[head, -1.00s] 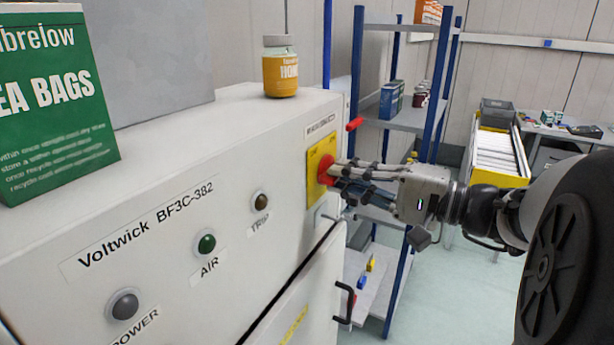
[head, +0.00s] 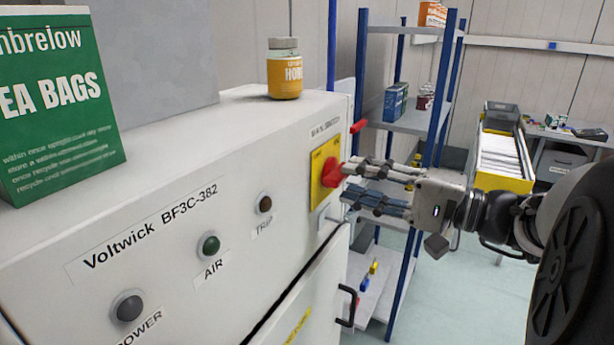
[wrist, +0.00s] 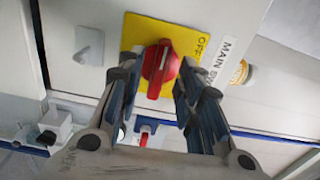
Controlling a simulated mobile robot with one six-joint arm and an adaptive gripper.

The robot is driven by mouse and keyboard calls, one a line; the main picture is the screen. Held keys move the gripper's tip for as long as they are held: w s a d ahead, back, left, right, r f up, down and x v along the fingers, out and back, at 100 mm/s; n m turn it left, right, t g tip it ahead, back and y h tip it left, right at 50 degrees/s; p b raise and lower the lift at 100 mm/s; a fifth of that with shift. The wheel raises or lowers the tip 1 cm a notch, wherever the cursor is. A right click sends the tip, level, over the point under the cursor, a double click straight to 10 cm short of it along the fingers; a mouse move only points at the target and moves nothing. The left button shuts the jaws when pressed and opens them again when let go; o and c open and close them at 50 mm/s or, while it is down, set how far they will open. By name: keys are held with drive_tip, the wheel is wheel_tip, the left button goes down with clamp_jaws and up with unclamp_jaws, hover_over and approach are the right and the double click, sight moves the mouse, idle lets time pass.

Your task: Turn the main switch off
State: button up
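The main switch is a red rotary knob (head: 331,173) on a yellow plate (head: 318,192) at the right end of the white cabinet front. In the wrist view the red knob (wrist: 158,70) has its grip bar roughly parallel to the "MAIN SW" label (wrist: 222,58). "OFF" is printed on the yellow plate (wrist: 188,37) beside that label. My gripper (head: 351,178) is open in front of the knob. In the wrist view its fingers stand on either side of the knob, with visible gaps. Whether the tips reach past the knob's face is unclear.
The cabinet front (head: 225,275) carries POWER, AIR and TRIP lamps, and a black handle (head: 347,305) sits below. A honey jar (head: 284,70) and a tea bag box (head: 55,100) stand on top. A blue-framed shelf (head: 405,122) stands behind my gripper.

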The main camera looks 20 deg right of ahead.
drive_tip(key=v, duration=1)
drive_tip(key=shift+s+d, duration=0.1)
